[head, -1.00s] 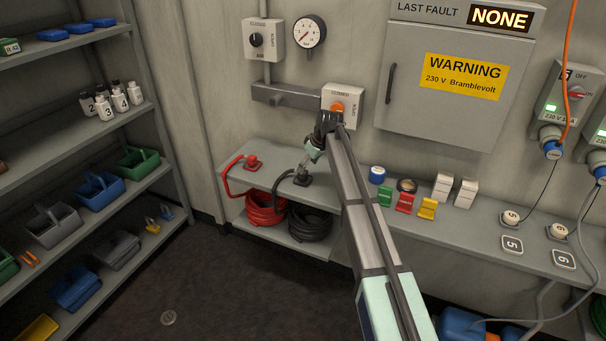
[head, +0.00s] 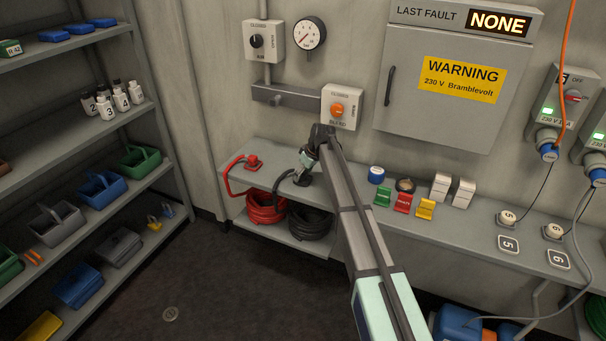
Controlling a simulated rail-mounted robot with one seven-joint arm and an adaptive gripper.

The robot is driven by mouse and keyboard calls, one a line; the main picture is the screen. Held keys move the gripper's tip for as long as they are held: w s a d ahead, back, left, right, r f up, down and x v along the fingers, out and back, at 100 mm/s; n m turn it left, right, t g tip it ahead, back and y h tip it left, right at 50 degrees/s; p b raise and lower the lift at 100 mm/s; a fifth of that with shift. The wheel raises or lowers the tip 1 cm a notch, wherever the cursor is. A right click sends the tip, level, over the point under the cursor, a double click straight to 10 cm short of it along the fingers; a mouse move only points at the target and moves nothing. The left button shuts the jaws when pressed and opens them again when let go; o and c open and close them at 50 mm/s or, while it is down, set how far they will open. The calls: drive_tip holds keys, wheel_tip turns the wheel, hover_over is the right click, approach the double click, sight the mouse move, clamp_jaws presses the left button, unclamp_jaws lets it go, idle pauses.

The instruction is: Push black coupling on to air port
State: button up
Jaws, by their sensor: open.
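The black coupling (head: 303,181) is at the left part of the bench, at the end of the black hose, mostly hidden by my gripper. My gripper (head: 303,174) points down over it with its jaws open. The fingers are small and dark here, and I cannot tell whether they touch the coupling. A grey manifold bar (head: 283,96) is on the wall above, below the pipe from the valve box with the black knob. The air port itself is not clearly visible; it may be on this bar.
A red coupling (head: 253,162) with a red hose stands left of my gripper. Coiled red hose (head: 265,207) and black hose (head: 310,221) lie on the lower shelf. A box with an orange knob (head: 340,108) is behind my arm's wrist. Small coloured items stand to the right.

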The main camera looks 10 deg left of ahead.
drive_tip(key=c, duration=1.1)
drive_tip(key=shift+c, duration=0.2)
drive_tip(key=shift+r, duration=0.1)
wheel_tip(320, 180, up, 20)
drive_tip(key=b, duration=0.5)
